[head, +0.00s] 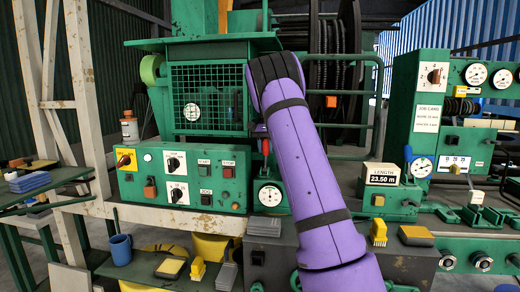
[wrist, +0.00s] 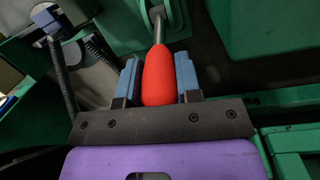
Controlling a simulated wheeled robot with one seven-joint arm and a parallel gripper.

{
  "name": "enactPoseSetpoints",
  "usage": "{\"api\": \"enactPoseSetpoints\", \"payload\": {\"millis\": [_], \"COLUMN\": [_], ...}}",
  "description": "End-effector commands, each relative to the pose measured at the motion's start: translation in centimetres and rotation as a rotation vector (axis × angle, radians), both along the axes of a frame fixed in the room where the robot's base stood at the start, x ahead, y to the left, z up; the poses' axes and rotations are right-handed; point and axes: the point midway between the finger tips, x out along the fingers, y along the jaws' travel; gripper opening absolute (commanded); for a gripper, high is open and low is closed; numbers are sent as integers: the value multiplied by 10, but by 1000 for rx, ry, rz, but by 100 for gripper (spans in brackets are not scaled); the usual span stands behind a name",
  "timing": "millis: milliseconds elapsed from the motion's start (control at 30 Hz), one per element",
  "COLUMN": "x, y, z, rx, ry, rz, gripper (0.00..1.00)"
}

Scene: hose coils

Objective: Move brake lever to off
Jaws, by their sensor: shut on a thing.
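The brake lever has a red rounded handle (wrist: 159,75) on a grey metal rod that runs up to a green bracket (wrist: 155,12) in the wrist view. My gripper (wrist: 158,85) has its two blue fingers closed on either side of the red handle. In the head view a small red part, which looks like the brake lever handle (head: 265,147), shows just left of my purple arm, above a round white gauge (head: 270,195). My arm hides most of the gripper and lever mount there. No off marking for the lever is readable.
A green control panel (head: 145,190) with knobs and buttons stands to the left of the arm. A green mesh guard (head: 208,100) is behind. A length display (head: 382,174) reading 23.50 m is at right. A blue mug (head: 121,250) and yellow items sit on the lower shelf.

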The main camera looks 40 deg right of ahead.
Motion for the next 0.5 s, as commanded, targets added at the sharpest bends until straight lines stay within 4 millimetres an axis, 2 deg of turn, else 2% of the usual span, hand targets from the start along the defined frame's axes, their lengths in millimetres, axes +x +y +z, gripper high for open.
{"api": "enactPoseSetpoints", "payload": {"millis": [500], "x": [6], "y": [-8], "z": [-5], "rx": [-2], "ry": [-1], "rz": [-1], "gripper": [0]}}
